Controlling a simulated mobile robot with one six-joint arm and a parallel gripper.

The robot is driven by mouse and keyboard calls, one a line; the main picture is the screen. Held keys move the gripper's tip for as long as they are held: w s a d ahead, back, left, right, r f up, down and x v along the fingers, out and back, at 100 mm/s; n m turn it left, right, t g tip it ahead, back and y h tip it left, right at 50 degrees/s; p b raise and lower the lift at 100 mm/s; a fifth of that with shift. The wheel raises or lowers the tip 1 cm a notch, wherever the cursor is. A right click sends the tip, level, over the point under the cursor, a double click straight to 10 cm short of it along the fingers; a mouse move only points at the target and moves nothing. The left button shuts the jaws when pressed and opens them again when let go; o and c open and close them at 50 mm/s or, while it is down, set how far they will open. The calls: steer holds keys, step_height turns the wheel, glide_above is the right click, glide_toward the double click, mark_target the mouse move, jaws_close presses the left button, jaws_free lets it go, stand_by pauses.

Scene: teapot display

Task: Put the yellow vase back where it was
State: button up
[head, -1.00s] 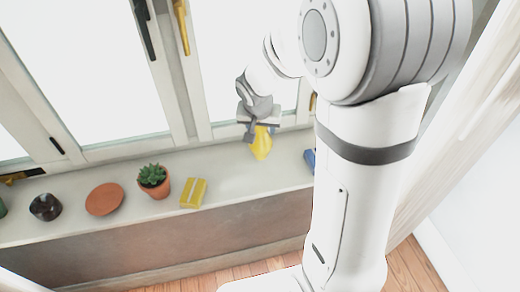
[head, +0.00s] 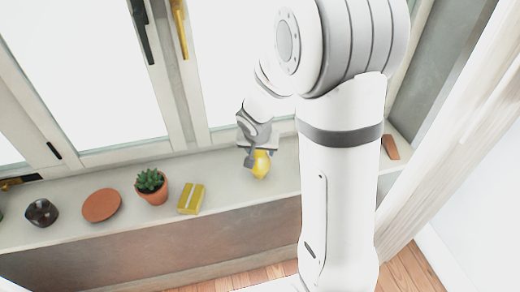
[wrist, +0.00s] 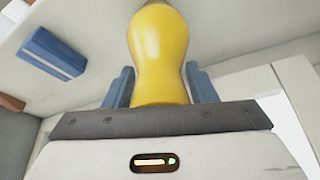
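The yellow vase (head: 261,164) is over the window sill in the head view, right of the middle of the sill. It also fills the upper middle of the wrist view (wrist: 158,50), with its body between the two blue-grey fingers. My gripper (head: 256,157) is shut on the vase; in the wrist view the fingers (wrist: 160,88) press against its two sides. Part of the vase is hidden by the gripper in the head view. I cannot tell whether it touches the sill.
On the sill (head: 228,178) stand a yellow block (head: 191,198), a potted succulent (head: 152,187), a terracotta dish (head: 101,205) and a dark pot (head: 41,212). A blue block (wrist: 52,52) shows in the wrist view. A brown piece (head: 390,147) lies at the right end. Window frames rise behind.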

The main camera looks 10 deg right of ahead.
steer(key=o, duration=0.4)
steer(key=shift+c, duration=0.2)
steer(key=shift+r, duration=0.15)
steer(key=shift+r, duration=0.25)
steer(key=v, duration=1)
steer(key=s+r+n+y, duration=0.1)
steer(key=s+r+n, duration=0.1)
steer(key=s, duration=0.7)
steer(key=s+d+r+n+g, duration=0.1)
steer(key=s+r+n, duration=0.1)
steer(key=s, duration=0.7)
steer(key=shift+d+r+y, duration=0.2)
steer(key=shift+r+y, duration=0.2)
steer(key=shift+r, duration=0.1)
steer(key=shift+s, duration=0.1)
